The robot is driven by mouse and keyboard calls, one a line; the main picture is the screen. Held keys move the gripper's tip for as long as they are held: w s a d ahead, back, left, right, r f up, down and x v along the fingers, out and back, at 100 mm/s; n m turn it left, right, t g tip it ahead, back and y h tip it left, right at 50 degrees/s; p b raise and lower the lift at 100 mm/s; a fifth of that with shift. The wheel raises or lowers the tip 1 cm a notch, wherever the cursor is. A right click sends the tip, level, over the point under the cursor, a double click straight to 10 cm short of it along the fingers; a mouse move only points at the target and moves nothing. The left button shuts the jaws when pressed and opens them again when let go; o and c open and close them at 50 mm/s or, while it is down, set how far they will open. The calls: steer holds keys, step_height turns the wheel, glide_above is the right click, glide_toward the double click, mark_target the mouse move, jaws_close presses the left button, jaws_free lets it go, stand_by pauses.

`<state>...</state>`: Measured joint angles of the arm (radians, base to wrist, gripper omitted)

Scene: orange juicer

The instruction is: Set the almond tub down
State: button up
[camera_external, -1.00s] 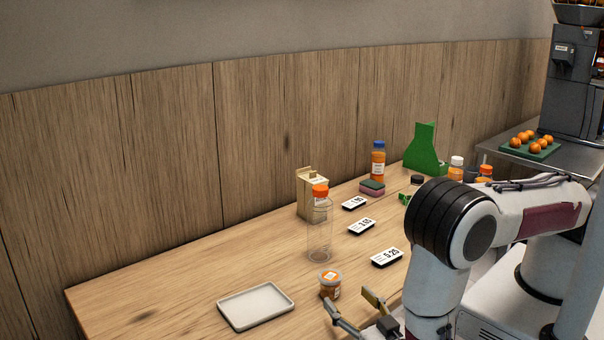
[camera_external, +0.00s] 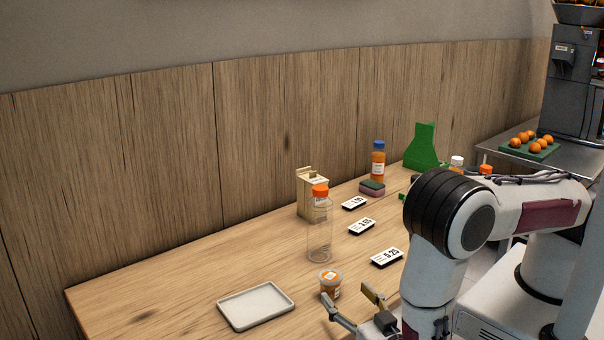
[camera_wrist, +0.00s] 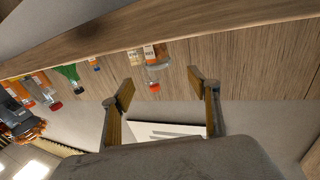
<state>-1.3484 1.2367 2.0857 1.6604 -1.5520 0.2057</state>
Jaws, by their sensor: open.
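The almond tub looks to be the small clear-lidded tub with orange contents (camera_external: 330,286). It stands upright on the wooden table, right of the white tray and in front of the tall clear bottle. My gripper (camera_external: 347,292) is open at the table's front, close to the tub in the external view. Its left fingertip appears beside the tub's lower front; whether it touches cannot be told. In the wrist view my gripper (camera_wrist: 161,86) shows two spread fingers with nothing held between them.
A white tray (camera_external: 256,306) lies left of the tub. The clear bottle with an orange cap (camera_external: 319,235) stands behind it, near a carton (camera_external: 307,203). Price signs (camera_external: 387,258) lie to the right. The table's left part is bare.

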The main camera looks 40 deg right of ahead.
mark_target(330, 285)
steer(key=shift+w+d+r+m+g, duration=0.2)
steer(key=shift+w+r+g, duration=0.35)
steer(key=shift+r+g, duration=0.4)
steer(key=shift+w+d+r+m+g, duration=0.1)
steer(key=shift+w+d+r+g, duration=0.15)
steer(key=shift+w+r+g, duration=0.65)
steer(key=shift+s+f+g, duration=0.15)
steer(key=shift+s+g, duration=0.1)
steer(key=shift+s, duration=0.15)
steer(key=shift+x, duration=1.1)
steer(key=shift+w+f, duration=0.15)
steer(key=shift+w, duration=0.1)
